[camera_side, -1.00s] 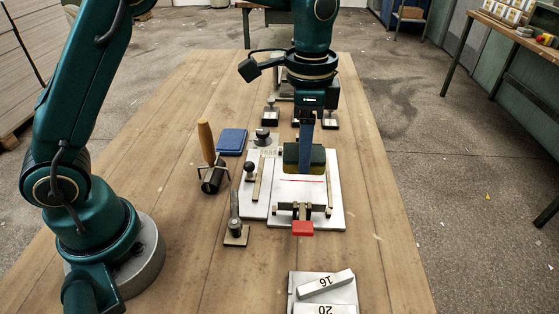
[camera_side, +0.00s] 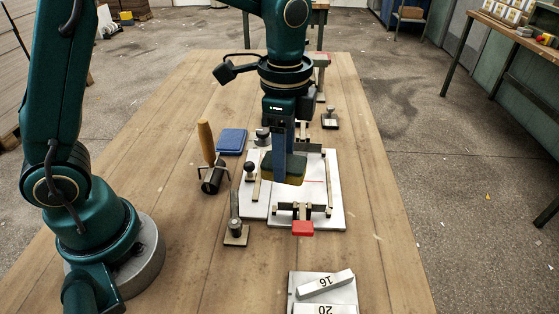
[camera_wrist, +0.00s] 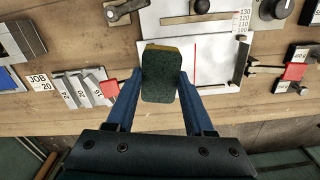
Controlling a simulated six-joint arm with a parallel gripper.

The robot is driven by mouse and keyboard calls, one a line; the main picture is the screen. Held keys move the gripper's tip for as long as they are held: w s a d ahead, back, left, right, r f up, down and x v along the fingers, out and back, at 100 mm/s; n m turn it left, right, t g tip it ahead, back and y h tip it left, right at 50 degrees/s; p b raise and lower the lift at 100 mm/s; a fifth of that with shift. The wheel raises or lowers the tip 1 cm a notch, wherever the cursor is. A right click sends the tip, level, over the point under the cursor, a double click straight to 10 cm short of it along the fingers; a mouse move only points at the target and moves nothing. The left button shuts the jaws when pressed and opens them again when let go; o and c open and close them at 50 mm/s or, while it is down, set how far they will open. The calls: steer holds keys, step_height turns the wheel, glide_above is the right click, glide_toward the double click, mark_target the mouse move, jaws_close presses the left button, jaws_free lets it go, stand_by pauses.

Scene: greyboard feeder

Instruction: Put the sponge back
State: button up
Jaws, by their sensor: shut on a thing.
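The sponge (camera_side: 293,170), dark green with a yellowish layer, is held between the blue fingers of my gripper (camera_side: 281,160). It hangs over the left part of the white board (camera_side: 322,205) in the side view; I cannot tell whether it touches the board. In the wrist view the sponge (camera_wrist: 161,82) sits between the two fingertips (camera_wrist: 160,73), in front of the white sheet (camera_wrist: 213,65) with a red line. The fingers are shut on its sides.
A blue flat pad (camera_side: 231,141) lies left of the board. A post on a small base (camera_side: 236,230) and a red-tipped clamp (camera_side: 303,228) are nearer. Numbered bars (camera_side: 325,286) lie at the front.

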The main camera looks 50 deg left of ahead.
steer(key=s+a+r+m, duration=0.2)
steer(key=s+a, duration=0.1)
steer(key=s, duration=0.9)
steer(key=s+d+f, duration=0.1)
steer(key=d+f, duration=0.1)
steer(key=d, duration=0.1)
steer(key=s+d+f, duration=0.1)
steer(key=d+f, duration=0.1)
steer(key=d, duration=0.1)
steer(key=s+d+f, duration=0.2)
steer(key=d+f, duration=0.1)
steer(key=d, duration=0.1)
steer(key=shift+d+f, duration=0.1)
steer(key=shift+f, duration=1.85)
steer(key=shift+f, duration=0.1)
steer(key=o, duration=1.2)
